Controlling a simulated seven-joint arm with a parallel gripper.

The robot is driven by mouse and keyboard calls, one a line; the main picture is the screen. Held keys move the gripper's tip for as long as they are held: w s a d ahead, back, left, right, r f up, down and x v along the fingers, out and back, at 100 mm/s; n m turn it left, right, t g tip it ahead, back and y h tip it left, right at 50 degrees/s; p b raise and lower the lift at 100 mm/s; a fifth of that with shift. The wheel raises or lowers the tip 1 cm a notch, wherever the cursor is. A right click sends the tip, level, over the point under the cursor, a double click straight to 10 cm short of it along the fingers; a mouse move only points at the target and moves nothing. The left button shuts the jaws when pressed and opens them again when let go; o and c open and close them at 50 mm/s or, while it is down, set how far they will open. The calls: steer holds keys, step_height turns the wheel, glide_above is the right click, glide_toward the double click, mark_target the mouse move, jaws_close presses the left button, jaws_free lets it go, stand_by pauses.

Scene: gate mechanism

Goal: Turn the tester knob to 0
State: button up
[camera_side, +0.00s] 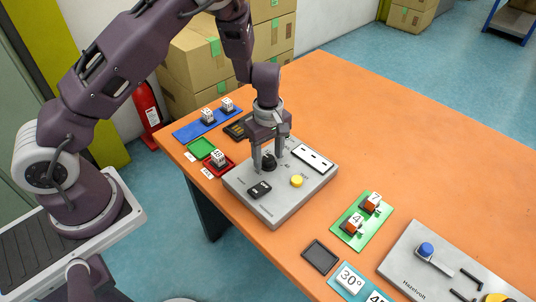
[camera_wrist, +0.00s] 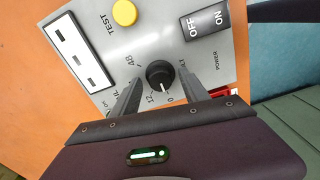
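The tester (camera_side: 245,193) is a grey box on the orange table, and its grey face fills much of the wrist view (camera_wrist: 160,40). Its black round knob (camera_wrist: 158,72) has a white pointer line aimed down and slightly right, near a printed 0. The knob (camera_side: 269,163) also shows between my fingers in the side view. My gripper (camera_side: 267,167) points down over the tester. In the wrist view, my gripper's two fingertips (camera_wrist: 160,78) stand on either side of the knob, with a visible gap on each side. It is open.
The tester also carries a yellow TEST button (camera_wrist: 124,12), a black ON/OFF power switch (camera_wrist: 206,20) and a white slotted panel (camera_wrist: 76,52). A red tray (camera_side: 221,172) with a numbered block sits left of it.

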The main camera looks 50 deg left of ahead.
mark_target(268, 158)
step_height(268, 158, up, 7)
steer(key=shift+f, duration=0.1)
stand_by(0.4)
steer(key=shift+d+r, duration=0.1)
steer(key=shift+r, duration=0.4)
steer(key=s+d+r+m+t+h, duration=0.1)
steer(key=s+r+m, duration=0.4)
steer(key=r, duration=0.4)
steer(key=s+d+r+m+t+h, duration=0.1)
steer(key=s+d+r+m+t, duration=0.15)
steer(key=s+r, duration=0.55)
steer(key=s+a+r+m+t+y, duration=0.1)
steer(key=s+r+m, duration=0.1)
steer(key=s+m, duration=0.2)
steer(key=s+a+r+m+t+y, duration=0.1)
steer(key=s+a+r+m, duration=0.1)
steer(key=s+m, duration=0.3)
steer(key=s+r, duration=0.1)
steer(key=s, duration=0.3)
steer(key=shift+a+r, duration=0.2)
steer(key=shift+r, duration=0.1)
